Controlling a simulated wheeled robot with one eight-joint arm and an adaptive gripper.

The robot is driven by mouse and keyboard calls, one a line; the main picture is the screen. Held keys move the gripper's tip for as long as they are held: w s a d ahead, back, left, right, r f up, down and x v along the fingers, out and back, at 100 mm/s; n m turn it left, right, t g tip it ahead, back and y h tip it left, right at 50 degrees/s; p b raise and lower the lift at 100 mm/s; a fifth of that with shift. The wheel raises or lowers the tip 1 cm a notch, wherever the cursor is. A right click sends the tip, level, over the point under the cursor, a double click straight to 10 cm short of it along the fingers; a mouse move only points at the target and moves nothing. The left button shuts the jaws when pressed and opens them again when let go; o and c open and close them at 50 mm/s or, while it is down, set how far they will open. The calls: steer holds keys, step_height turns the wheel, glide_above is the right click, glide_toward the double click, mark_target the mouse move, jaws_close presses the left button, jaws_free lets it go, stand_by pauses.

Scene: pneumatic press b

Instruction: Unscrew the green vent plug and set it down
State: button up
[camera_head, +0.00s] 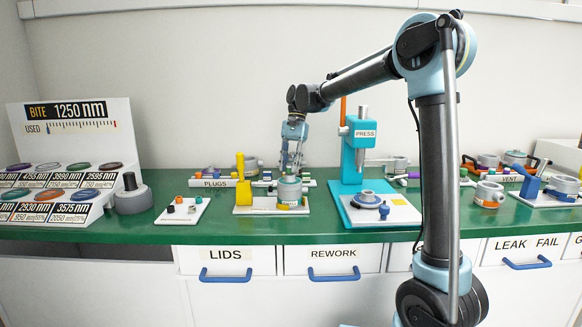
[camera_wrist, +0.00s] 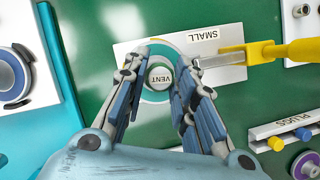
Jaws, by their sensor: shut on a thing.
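The green vent plug (camera_wrist: 160,76) has a pale top marked VENT and a green rim. It shows between my fingertips in the wrist view. My gripper (camera_head: 291,170) points down and is shut on the plug, with a finger on either side. Below it is a round grey pot (camera_head: 289,193) with a greenish top, on a white plate (camera_head: 244,209); the plate, marked SMALL, also shows in the wrist view (camera_wrist: 126,52). I cannot tell whether the plug is still seated in the pot's lid or clear of it.
A yellow-handled tool (camera_head: 243,180) stands on the same plate beside the pot. The blue press (camera_head: 352,150) stands close on the right. The PLUGS rack (camera_head: 214,183) is behind to the left. A small white tray with plugs (camera_head: 182,211) is at the left; green bench between is bare.

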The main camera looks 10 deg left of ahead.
steer(key=shift+n+h, duration=0.4)
steer(key=shift+n, duration=0.5)
steer(key=o, duration=0.6)
steer(key=shift+m+y, duration=0.4)
steer(key=shift+m, duration=0.5)
